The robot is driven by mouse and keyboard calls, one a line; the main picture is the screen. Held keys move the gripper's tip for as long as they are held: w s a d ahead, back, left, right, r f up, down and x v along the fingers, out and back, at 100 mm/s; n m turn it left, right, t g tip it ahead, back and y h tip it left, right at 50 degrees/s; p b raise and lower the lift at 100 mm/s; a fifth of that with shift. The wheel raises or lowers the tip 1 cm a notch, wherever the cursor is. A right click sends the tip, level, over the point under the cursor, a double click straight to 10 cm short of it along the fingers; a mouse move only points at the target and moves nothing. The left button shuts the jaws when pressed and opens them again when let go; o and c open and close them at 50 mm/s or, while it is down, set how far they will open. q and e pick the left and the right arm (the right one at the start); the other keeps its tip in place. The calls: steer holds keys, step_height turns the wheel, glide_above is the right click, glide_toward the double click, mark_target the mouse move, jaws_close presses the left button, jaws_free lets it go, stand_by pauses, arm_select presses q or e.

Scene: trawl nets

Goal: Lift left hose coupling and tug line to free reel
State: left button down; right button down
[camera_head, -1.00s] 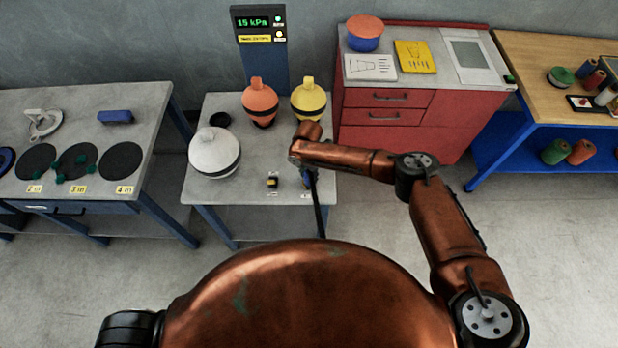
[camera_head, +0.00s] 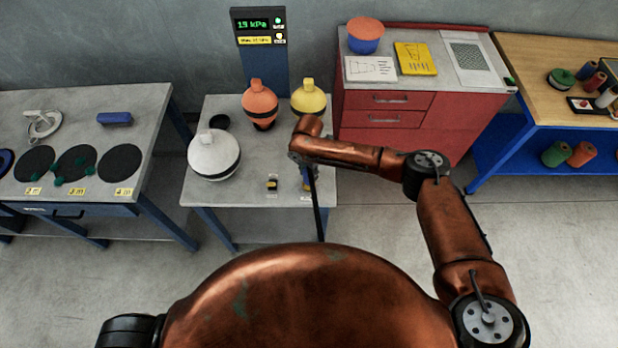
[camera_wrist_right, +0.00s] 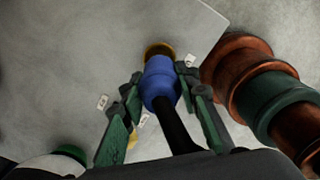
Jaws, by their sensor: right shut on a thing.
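In the right wrist view, a blue coupling (camera_wrist_right: 161,82) with a brass-yellow end and a black hose (camera_wrist_right: 178,130) lies between the green fingers of my right gripper (camera_wrist_right: 163,92), which is shut on it. In the head view, the gripper end of my right arm hangs over the right front of the grey table. The black hose (camera_head: 318,212) runs down past the table's front edge. A small black-and-yellow fitting (camera_head: 272,184) sits to the left on the table. My left gripper is out of view. I cannot make out a reel tied to a line.
The grey table (camera_head: 222,108) holds a white float (camera_head: 213,160), an orange float (camera_head: 259,100), a yellow float (camera_head: 308,97) and a black round cup (camera_head: 219,122). A gauge post (camera_head: 259,26) behind reads 19 kPa. A red cabinet (camera_head: 440,140) stands right, a workbench (camera_head: 70,105) left.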

steer(key=s+r, duration=0.9)
steer(key=s, duration=0.5)
steer(key=w+d+r+m+b, duration=0.3)
steer(key=d+m, duration=0.7)
steer(key=m, duration=0.3)
steer(key=w+d+r+m+b, duration=0.3)
steer(key=d+r+m+b, duration=0.1)
steer(key=d+m, duration=0.7)
steer(key=shift+d+m, duration=0.2)
steer(key=shift+m, duration=1.3)
steer(key=shift+w, duration=0.1)
steer(key=w+f, duration=0.6)
steer(key=w, duration=0.7)
steer(key=shift+w+a+f, duration=0.15)
steer(key=shift+w+a, duration=0.05)
steer(key=shift+a, duration=0.1)
